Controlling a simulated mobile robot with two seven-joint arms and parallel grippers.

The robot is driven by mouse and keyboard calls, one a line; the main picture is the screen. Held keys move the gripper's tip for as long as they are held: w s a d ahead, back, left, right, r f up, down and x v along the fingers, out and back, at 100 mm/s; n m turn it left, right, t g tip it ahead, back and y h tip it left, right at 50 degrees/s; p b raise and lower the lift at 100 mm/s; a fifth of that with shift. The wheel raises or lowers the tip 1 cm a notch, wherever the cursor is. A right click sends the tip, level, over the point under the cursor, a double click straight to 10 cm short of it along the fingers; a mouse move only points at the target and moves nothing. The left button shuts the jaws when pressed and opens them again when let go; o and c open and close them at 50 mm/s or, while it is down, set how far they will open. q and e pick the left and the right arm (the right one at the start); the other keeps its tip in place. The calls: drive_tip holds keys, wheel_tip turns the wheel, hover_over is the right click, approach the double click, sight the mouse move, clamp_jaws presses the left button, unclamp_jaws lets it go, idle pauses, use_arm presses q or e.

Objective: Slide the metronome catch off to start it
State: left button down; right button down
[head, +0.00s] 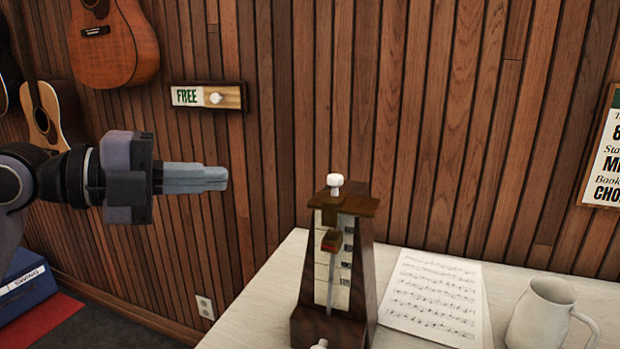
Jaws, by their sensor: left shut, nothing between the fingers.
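The metronome (363,265) stands upright on the pale table, a dark wooden tapered case with a light scale on its front. Its pendulum rod with a brown weight (332,241) is near vertical in front of the scale. A white knob (335,181) sits on top, and another white knob (319,345) shows at the bottom front, cut off by the picture edge. I cannot tell which part is the catch. My left gripper (226,178) is shut and empty, pointing right, left of the metronome's top and apart from it. My right gripper is not in view.
Sheet music (432,295) lies right of the metronome on the table (262,305), with a pale mug (541,315) near the right edge. A wooden wall with a FREE slider sign (208,97) and hanging guitars (115,45) stands behind. Open space lies between gripper and metronome.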

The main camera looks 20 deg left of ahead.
use_arm(q)
drive_tip(key=shift+d, duration=0.1)
drive_tip(key=p, duration=0.4)
approach(329, 180)
drive_tip(key=x, duration=0.6)
drive_tip(key=shift+w+d, duration=0.3)
